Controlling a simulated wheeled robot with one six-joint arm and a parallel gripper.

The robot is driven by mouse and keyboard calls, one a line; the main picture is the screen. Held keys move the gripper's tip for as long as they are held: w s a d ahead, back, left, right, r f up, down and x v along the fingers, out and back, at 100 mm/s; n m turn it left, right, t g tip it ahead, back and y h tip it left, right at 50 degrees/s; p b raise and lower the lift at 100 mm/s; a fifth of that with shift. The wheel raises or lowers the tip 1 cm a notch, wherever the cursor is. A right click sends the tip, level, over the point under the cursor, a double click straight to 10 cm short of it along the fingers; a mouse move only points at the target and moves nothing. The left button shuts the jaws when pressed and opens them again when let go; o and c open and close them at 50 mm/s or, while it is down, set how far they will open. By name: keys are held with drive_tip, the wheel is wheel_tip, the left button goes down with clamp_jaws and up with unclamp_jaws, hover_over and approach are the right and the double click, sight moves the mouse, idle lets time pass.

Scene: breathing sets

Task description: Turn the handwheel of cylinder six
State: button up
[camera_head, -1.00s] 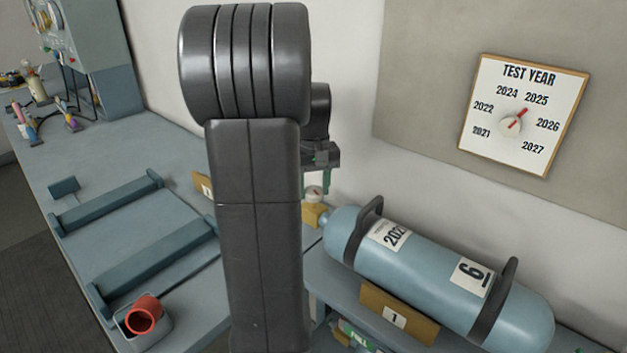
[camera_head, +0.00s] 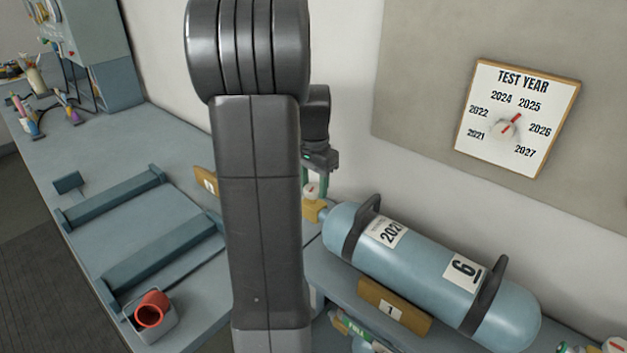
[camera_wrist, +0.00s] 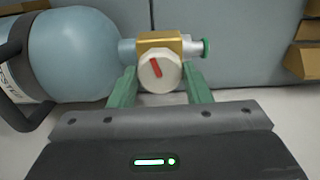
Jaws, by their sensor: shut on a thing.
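Cylinder six (camera_head: 430,270) is a pale blue cylinder lying on its side on a shelf at the right, with a "6" label, a year label and two dark handles. Its brass valve (camera_head: 311,211) is at its left end. The white handwheel (camera_wrist: 160,72) with a red mark sits on the brass valve block (camera_wrist: 160,41) in the wrist view. My gripper (camera_wrist: 160,88) has its green fingers on either side of the handwheel and is shut on it. In the head view my arm hides part of the scene, and the gripper (camera_head: 316,188) shows just behind it.
A test year board (camera_head: 516,118) with a red pointer hangs on the wall. A tag "1" (camera_head: 393,307) stands before the cylinder. A bench (camera_head: 100,190) at left holds two teal rails and a red cup (camera_head: 152,309). Another cylinder's valve shows at the lower right.

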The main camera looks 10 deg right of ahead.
sight(314, 187)
drive_tip(key=m+p, duration=0.1)
drive_tip(key=m, duration=0.4)
drive_tip(key=shift+r+m, duration=0.1)
drive_tip(key=shift+m, duration=0.2)
drive_tip(key=m, duration=0.5)
drive_tip(key=shift+p, duration=0.4)
drive_tip(key=m, duration=0.5)
drive_tip(key=shift+m, duration=0.4)
drive_tip(key=m, duration=0.4)
drive_tip(key=shift+m+p, duration=0.3)
drive_tip(key=shift+p, duration=0.1)
drive_tip(key=o, duration=1)
drive_tip(key=shift+s, duration=0.1)
wheel_tip(314, 187, up, 14)
drive_tip(key=shift+b, duration=0.3)
